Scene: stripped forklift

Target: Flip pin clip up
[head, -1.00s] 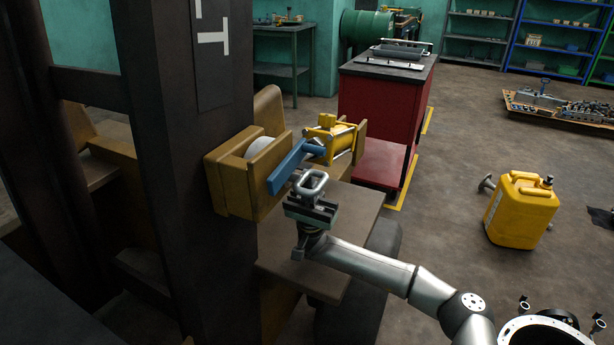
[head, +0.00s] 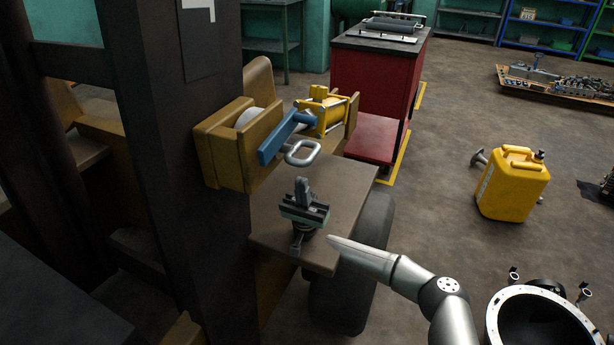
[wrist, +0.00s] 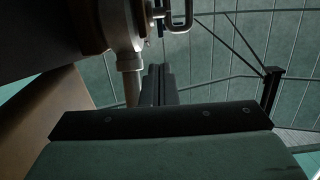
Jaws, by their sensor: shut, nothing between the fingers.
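The clip's joint with the pin is too small to make out.
A brown flat step (head: 345,190) lies below the bracket and behind my gripper. The dark mast post (head: 200,150) stands to the left. A yellow cylinder (head: 325,108) sits beyond the blue bar. Open floor with a yellow canister (head: 512,185) lies to the right.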

